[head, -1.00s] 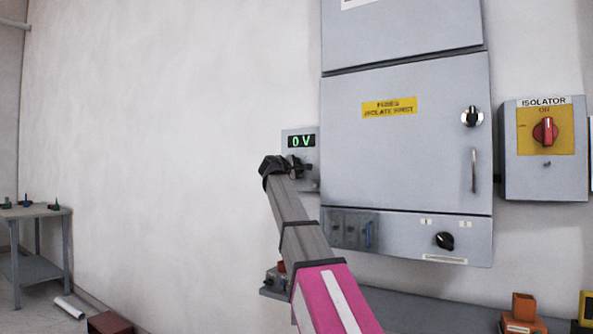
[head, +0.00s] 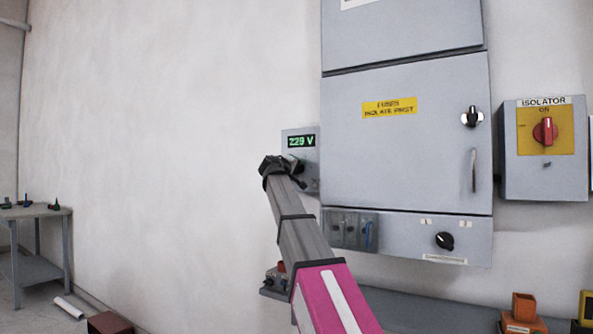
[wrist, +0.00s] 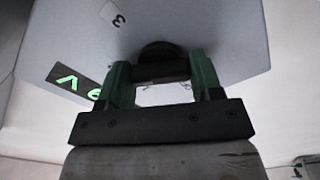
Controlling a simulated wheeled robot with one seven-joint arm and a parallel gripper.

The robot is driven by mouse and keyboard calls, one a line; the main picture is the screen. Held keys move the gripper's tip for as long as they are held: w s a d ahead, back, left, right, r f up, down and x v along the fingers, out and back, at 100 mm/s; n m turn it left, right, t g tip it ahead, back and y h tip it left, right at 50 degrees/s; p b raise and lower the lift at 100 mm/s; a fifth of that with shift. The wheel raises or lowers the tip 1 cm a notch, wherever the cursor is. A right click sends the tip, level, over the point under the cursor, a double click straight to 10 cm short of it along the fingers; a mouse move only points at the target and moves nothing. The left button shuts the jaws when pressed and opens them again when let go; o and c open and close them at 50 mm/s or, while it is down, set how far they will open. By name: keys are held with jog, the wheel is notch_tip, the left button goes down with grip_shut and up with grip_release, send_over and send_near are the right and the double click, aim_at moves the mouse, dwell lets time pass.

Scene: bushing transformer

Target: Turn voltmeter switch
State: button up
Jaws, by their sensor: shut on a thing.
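The voltmeter (head: 313,160) is a grey box on the wall left of the cabinet. Its display (head: 301,141) reads "229 V" in green; part of it also shows in the wrist view (wrist: 75,83). My gripper (wrist: 160,75) is at the voltmeter's front, its two green fingers shut on the dark switch knob (wrist: 160,55). In the head view my gripper and arm hide most of the knob. A small white label with "3" (wrist: 113,15) is on the panel near the knob.
The grey fuse cabinet (head: 410,135) stands just right of the voltmeter. The isolator (head: 545,165) with a red handle is further right. A side table (head: 35,212) is far left. The wall left of my arm is bare.

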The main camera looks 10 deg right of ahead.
dwell(0.3)
jog(key=o, duration=0.9)
jog(key=v, duration=1.1)
